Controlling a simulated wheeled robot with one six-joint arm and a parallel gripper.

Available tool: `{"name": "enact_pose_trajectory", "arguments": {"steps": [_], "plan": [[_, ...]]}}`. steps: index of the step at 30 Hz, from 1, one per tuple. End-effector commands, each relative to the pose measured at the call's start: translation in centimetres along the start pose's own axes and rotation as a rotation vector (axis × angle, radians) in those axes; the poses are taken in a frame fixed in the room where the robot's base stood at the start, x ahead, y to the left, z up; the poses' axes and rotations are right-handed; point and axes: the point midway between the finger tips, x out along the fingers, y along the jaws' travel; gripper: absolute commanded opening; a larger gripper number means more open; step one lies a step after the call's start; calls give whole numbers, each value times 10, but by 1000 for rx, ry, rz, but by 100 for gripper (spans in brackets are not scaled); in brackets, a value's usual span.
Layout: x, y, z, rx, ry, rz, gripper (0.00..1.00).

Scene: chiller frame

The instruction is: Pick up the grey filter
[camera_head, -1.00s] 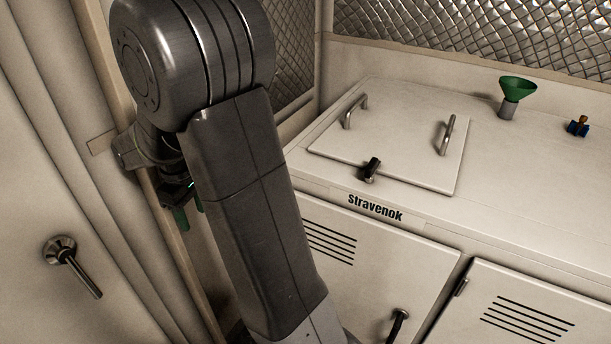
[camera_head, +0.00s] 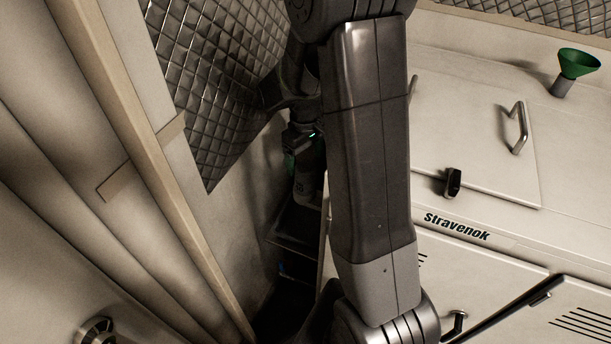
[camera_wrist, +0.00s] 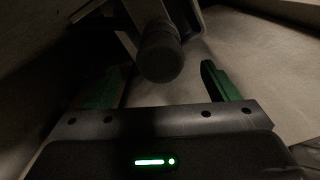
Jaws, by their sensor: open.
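The grey filter (camera_head: 306,186) appears as a dim grey cylinder in the narrow gap left of the white cabinet, just below my gripper (camera_head: 304,162). In the wrist view a dark cylinder with a round end, which looks like the filter (camera_wrist: 160,52), lies ahead of my gripper (camera_wrist: 162,74), between the lines of its two green fingers. The fingers are open, with clear space on both sides of the cylinder. I cannot tell how far the cylinder reaches between them. My arm and the dark hide part of the gap.
A dark bracket or shelf (camera_head: 290,240) lies below the filter. The cabinet marked Stravenok (camera_head: 480,190) stands close on the right, with a lid handle (camera_head: 519,128) and a green funnel (camera_head: 578,64) on top. A beige wall post (camera_head: 150,160) is on the left.

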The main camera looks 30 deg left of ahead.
Motion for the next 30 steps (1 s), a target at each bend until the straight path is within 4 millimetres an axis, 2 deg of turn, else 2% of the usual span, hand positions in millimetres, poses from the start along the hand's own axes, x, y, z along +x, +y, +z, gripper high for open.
{"name": "enact_pose_trajectory", "arguments": {"steps": [3, 8, 18, 28, 29, 30], "plan": [[12, 0, 0, 0, -1, 0, 81], [21, 0, 0, 0, -2, -1, 81], [61, 0, -3, 0, -3, -1, 81], [68, 0, -3, 0, 1, 0, 81], [68, 0, -3, 0, 1, 0, 79], [68, 0, -3, 0, 1, 0, 71]]}}
